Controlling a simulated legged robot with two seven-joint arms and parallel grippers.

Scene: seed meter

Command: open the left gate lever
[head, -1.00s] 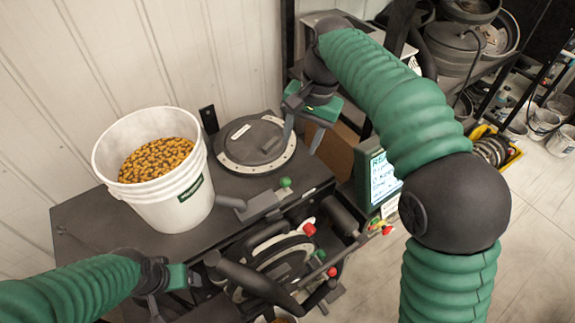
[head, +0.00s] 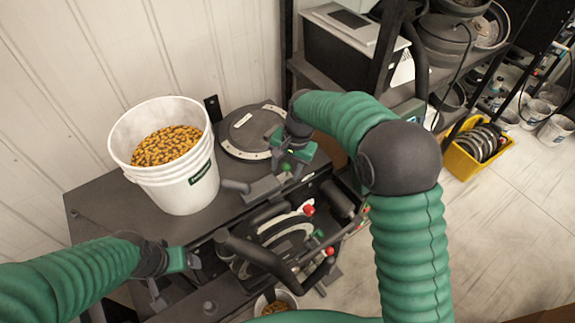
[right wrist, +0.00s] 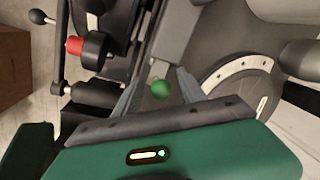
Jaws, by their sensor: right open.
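A lever with a green ball knob (head: 286,166) stands at a grey block (head: 263,189) on the machine's dark top. The knob also shows in the right wrist view (right wrist: 160,89). My right gripper (head: 287,170) is open, with its fingers pointing down at the knob. In the right wrist view, the knob appears between the two spread fingertips (right wrist: 157,84), with no clear contact. Part of the lever is hidden by my gripper in the head view. My left gripper (head: 176,280) is at the machine's left front, away from the lever; its finger gap is unclear.
A white bucket of yellow-brown seed (head: 195,170) stands left of the block. A round dark lid (head: 248,130) lies behind. Red knobs (head: 308,210) and a dark handle (head: 262,262) are in front. A yellow crate (head: 462,166) sits on the floor at right.

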